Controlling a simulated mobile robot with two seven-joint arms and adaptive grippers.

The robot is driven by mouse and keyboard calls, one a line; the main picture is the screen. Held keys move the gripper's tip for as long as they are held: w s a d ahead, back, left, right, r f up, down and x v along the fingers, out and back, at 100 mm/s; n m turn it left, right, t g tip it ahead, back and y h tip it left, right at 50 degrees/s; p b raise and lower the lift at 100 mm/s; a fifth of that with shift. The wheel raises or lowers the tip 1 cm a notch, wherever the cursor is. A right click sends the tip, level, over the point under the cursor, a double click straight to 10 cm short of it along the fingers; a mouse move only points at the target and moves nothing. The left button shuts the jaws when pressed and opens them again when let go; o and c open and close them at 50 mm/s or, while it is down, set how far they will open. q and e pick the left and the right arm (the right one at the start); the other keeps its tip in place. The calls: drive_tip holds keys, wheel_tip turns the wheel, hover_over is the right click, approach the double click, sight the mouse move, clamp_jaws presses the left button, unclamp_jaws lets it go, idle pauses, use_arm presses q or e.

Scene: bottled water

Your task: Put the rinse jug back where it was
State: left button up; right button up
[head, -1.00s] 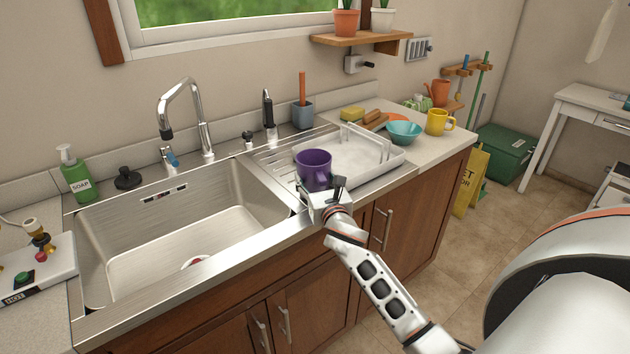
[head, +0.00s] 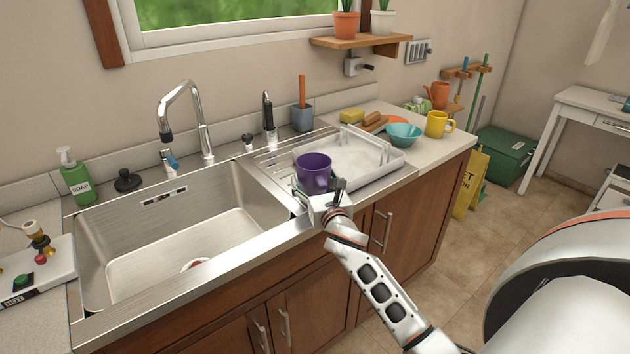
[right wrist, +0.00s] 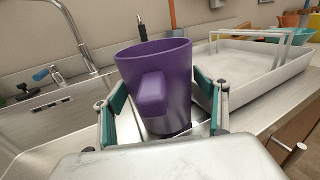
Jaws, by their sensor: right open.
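The purple jug (head: 314,171) stands upright on the metal drainboard (head: 268,165), right of the sink basin and at the left front corner of the white tray. In the right wrist view the jug (right wrist: 158,95) faces me with its handle towards the camera. My right gripper (head: 322,190) is at the jug from the counter's front side. Its teal-padded fingers (right wrist: 162,112) are open, one on each side of the jug, with the jug between them. The jug's base is partly hidden by the gripper. My left gripper is in neither view.
A white tray (head: 388,171) with a raised handle lies close to the right of the jug. The sink basin (head: 200,245) is left of it, with the tall faucet (head: 205,125) behind. A cyan bowl (head: 404,134) and yellow mug (head: 438,124) stand farther right.

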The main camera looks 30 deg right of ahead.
drive_tip(key=v, duration=1.2)
drive_tip(key=s+a+f+m+g, duration=0.1)
drive_tip(key=s+f+m+g, duration=0.3)
drive_tip(key=s+m, duration=0.45)
drive_tip(key=s+a+f+m+g+y, duration=0.1)
drive_tip(key=s+f+m+g, duration=0.2)
drive_tip(key=s+f+m, duration=0.5)
drive_tip(key=s+a+f+m+g, duration=0.1)
drive_tip(key=s+f+m+g, duration=0.2)
drive_tip(key=s+m, duration=0.5)
drive_tip(key=w+a+f+m+t+y, duration=0.1)
drive_tip(key=a+f+m+y, duration=0.1)
drive_tip(key=a+f, duration=0.4)
drive_tip(key=w+a+f+m+t+y, duration=0.1)
drive_tip(key=a+f+y, duration=0.4)
drive_tip(key=a, duration=0.5)
drive_tip(key=shift+w+f+m+t, duration=0.4)
drive_tip(key=shift+f+t, duration=0.4)
drive_tip(key=shift+f, duration=0.5)
drive_tip(key=shift+s+a, duration=0.1)
drive_tip(key=shift+a, duration=0.05)
